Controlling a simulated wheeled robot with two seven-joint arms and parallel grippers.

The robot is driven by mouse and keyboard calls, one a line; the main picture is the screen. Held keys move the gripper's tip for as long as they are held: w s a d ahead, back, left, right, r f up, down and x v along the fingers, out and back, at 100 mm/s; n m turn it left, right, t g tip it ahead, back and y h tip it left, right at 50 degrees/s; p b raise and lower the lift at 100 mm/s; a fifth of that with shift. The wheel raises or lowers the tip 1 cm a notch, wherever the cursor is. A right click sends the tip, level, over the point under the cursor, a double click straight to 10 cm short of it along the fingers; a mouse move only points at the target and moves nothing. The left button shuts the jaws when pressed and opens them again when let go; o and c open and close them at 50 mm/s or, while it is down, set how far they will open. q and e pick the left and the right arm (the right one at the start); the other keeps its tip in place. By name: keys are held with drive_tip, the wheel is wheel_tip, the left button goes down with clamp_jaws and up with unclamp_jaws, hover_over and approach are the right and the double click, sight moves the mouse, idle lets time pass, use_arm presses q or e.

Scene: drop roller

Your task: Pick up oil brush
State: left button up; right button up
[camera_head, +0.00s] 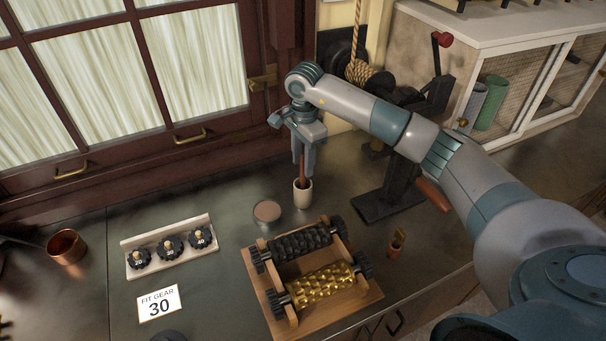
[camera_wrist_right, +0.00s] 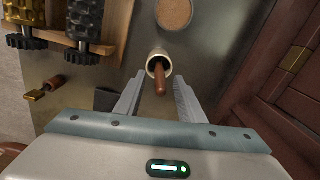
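A brush with a reddish-brown handle stands in a small cream cup (camera_head: 303,195), its lower part hidden inside; I take this to be the oil brush (camera_head: 302,172). My right gripper (camera_head: 303,165) points down from above at the handle. In the right wrist view the handle (camera_wrist_right: 160,80) lies between the two fingers (camera_wrist_right: 158,98), with a gap showing on each side, so the gripper is open. The cup's rim (camera_wrist_right: 159,57) shows just beyond the fingertips. My left gripper is not in view.
A wooden stand (camera_head: 258,290) with black and gold rollers sits in front of the cup. A round dish (camera_head: 267,212) is left of it. A gear rack (camera_head: 128,262), a copper cup (camera_head: 67,247) and a "FIT GEAR 30" card (camera_head: 159,303) lie left. A dark metal press (camera_head: 380,206) stands right.

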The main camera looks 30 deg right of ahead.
drive_tip(key=shift+f, duration=0.8)
clamp_jaws()
